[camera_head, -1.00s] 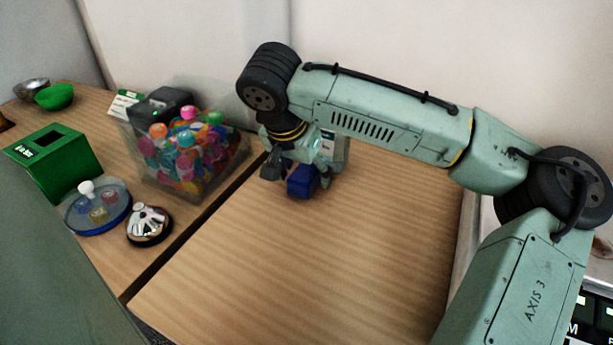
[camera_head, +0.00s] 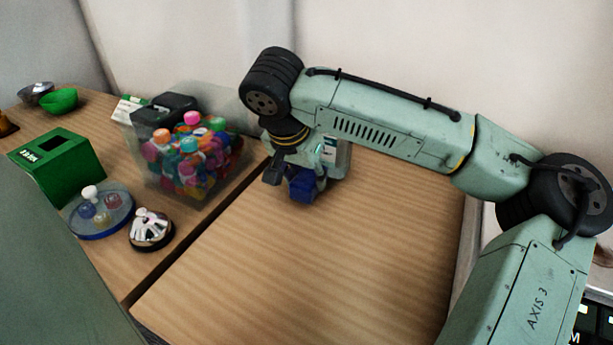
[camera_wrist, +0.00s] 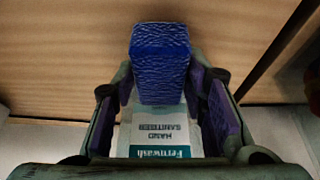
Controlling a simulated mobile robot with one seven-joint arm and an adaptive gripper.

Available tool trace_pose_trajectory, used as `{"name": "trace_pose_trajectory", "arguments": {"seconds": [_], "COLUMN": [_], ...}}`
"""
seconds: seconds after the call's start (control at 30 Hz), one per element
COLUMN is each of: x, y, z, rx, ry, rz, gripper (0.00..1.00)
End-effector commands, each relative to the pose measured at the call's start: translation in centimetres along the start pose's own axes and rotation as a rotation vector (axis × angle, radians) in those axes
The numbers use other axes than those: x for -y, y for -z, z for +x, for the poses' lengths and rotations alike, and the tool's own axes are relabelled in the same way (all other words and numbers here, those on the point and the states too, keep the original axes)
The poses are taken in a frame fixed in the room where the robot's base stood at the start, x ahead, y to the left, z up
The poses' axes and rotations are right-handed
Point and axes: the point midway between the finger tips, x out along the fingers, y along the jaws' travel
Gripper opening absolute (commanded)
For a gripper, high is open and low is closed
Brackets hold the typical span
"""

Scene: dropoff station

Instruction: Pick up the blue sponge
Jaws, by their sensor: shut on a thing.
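The blue sponge (camera_wrist: 160,62) is a textured block between my gripper's fingertips in the wrist view. My gripper (camera_wrist: 162,82) is shut on it, with purple finger pads on both sides. In the head view the sponge (camera_head: 304,188) shows below my gripper (camera_head: 296,180), partly covered by a finger. It is near the back of the bare wooden table. Whether it touches the tabletop is hard to tell.
A Fernwash hand sanitizer (camera_wrist: 155,132) stands close behind the sponge. The table's front is clear.

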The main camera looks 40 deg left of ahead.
Motion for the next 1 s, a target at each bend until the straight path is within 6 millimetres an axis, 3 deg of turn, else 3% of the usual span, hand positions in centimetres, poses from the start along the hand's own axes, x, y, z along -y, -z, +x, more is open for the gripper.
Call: {"name": "trace_pose_trajectory", "arguments": {"seconds": [0.3, 0.37, 0.8, 1.0], "x": [0.1, -0.4, -4.3, -5.2], "y": [1.5, 0.1, -9.0, -11.3], "z": [-3.7, -3.5, -8.8, -9.9], "rx": [0.000, 0.000, -0.001, -0.002], "ry": [0.002, 0.003, 0.002, 0.001], "rz": [0.000, -0.005, -0.005, -0.003], "gripper": [0.26, 0.26, 0.26, 0.26]}}
